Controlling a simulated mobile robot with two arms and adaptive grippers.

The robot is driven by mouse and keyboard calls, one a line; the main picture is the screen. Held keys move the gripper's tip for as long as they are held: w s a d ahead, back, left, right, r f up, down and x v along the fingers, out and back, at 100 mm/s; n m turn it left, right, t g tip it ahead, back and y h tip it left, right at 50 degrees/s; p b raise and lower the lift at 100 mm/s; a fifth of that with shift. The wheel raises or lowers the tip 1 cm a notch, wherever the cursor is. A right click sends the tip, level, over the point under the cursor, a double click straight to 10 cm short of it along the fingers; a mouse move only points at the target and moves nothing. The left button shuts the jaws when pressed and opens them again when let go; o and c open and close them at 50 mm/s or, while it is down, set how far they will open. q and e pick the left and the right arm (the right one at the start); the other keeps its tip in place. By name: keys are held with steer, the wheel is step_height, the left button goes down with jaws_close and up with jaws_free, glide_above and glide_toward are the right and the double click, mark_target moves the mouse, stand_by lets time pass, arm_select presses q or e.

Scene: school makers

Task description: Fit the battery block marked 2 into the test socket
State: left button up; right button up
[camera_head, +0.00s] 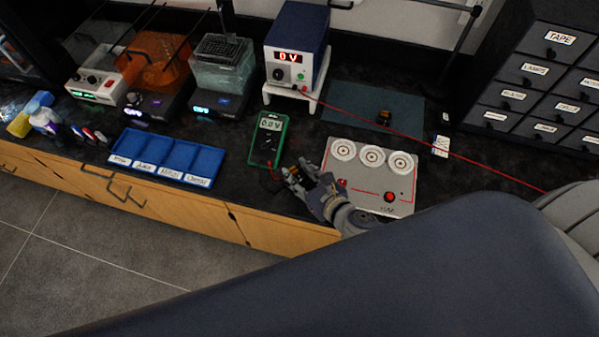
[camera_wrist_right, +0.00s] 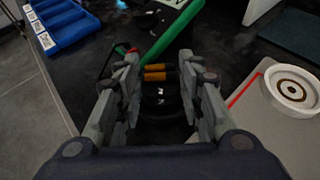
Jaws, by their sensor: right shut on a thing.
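My right gripper (camera_head: 296,176) is at the front edge of the bench, between the green multimeter and the grey test board (camera_head: 368,165). It is shut on a small dark block with orange parts (camera_wrist_right: 157,92), which looks like a battery block; no number is readable on it. The fingers hide its sides. The test board has several round white fittings, a red outline and a red button (camera_head: 389,197); I cannot tell which part is the test socket, and my right arm covers its lower left. A similar dark and orange block (camera_head: 384,118) sits on the dark mat. My left gripper is not in view.
The green multimeter (camera_head: 268,140) lies just left of the gripper. A blue tray (camera_head: 167,157) lies farther left. A power supply (camera_head: 296,48) reading 0 V stands behind, with a red cable (camera_head: 440,148) running right. Labelled drawers (camera_head: 540,75) stand at the right.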

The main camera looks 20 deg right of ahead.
steer(key=shift+f, duration=0.2)
steer(key=o, duration=0.8)
steer(key=shift+s, duration=0.1)
steer(key=shift+p+v, duration=0.3)
steer(key=shift+v, duration=5.2)
steer(key=shift+r, duration=0.1)
